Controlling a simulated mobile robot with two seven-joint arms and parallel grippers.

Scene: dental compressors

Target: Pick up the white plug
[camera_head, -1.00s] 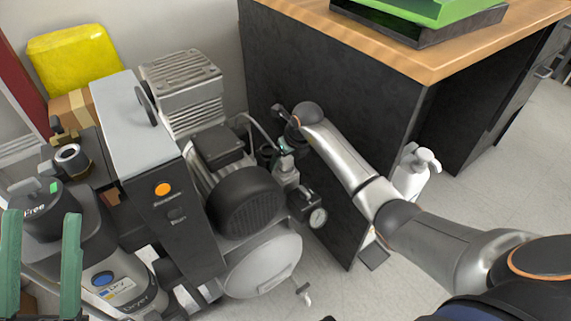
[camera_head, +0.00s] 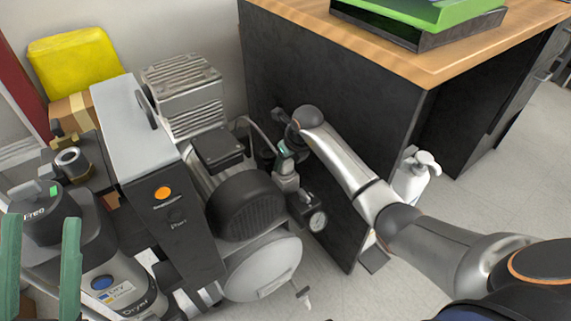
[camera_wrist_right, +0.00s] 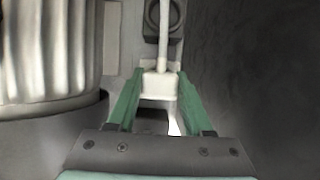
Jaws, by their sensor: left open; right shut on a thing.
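The white plug (camera_wrist_right: 158,88) is between the green fingers of my right gripper (camera_wrist_right: 160,100) in the right wrist view. The fingers are shut on its sides. A pale cord or stem runs up from the plug toward a dark ring-shaped part. In the head view my right gripper (camera_head: 284,152) is low between the compressor and the black desk side, and the plug cannot be made out there. My left gripper (camera_head: 40,262) is at the lower left edge of the head view, with its green fingers apart and nothing visible between them.
The compressor (camera_head: 245,203) with its pressure gauge (camera_head: 317,221) stands left of my right arm. The desk's black side panel (camera_head: 335,85) is close behind and right. A white pump bottle (camera_head: 411,180) stands on the floor. Yellow container (camera_head: 72,60) at back left.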

